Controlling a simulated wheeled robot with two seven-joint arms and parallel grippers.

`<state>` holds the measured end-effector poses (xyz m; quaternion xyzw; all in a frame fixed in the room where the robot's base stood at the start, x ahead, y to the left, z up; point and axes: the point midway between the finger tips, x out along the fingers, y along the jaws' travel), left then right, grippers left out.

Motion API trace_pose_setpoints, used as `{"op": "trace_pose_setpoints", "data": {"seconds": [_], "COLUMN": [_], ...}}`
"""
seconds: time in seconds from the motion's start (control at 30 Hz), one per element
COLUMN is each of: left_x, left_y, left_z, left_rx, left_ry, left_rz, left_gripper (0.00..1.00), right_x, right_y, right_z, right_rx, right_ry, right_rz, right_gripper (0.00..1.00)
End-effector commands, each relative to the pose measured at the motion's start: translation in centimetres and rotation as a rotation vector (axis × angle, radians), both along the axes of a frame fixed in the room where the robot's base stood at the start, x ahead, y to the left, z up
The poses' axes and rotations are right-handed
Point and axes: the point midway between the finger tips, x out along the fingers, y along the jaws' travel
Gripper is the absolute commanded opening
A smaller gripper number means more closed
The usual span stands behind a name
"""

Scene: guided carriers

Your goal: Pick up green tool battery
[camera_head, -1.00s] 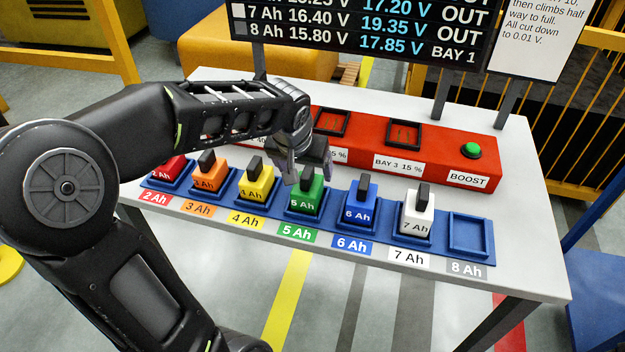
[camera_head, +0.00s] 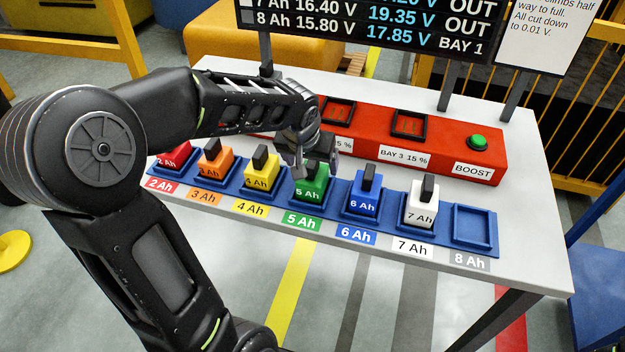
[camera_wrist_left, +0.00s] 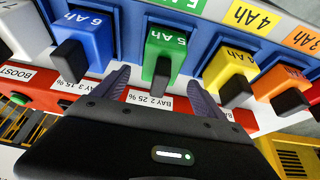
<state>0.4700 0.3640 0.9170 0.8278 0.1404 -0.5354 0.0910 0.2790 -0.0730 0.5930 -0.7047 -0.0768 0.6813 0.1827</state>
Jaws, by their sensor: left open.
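The green tool battery (camera_head: 311,191), marked 5 Ah, stands upright in its blue holder in the row on the table. It also shows in the left wrist view (camera_wrist_left: 167,50), its dark top handle between the two finger lines. My left gripper (camera_head: 318,166) is open, just above and behind the green battery in the head view. In the left wrist view its two fingers (camera_wrist_left: 160,88) stand apart on either side of the handle. I cannot tell whether they touch it. My right gripper is not in view.
The yellow battery (camera_head: 262,175) and blue battery (camera_head: 365,197) stand close on either side. A white battery (camera_head: 421,208) and an empty 8 Ah holder (camera_head: 473,226) are further right. The red charger (camera_head: 450,158) with a green button (camera_head: 479,142) runs behind the row.

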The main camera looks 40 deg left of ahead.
Motion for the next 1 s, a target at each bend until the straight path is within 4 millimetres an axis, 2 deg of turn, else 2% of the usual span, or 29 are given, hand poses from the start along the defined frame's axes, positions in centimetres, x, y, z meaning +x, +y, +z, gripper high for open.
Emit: {"op": "trace_pose_setpoints", "data": {"seconds": [0.33,0.97,1.0], "left_x": [1.8,1.9,1.9], "left_y": [0.6,0.7,0.7], "left_z": [-4.1,-4.2,-4.2], "left_rx": [0.000,0.000,0.000], "left_ry": [0.004,0.001,0.001], "left_rz": [-0.001,0.000,0.000], "left_gripper": [0.82,0.82,0.79], "right_x": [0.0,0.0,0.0], "right_y": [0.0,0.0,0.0], "right_z": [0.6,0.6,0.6], "right_rx": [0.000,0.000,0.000], "right_ry": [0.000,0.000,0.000], "right_rz": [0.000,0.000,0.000], "right_gripper": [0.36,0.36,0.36]}}
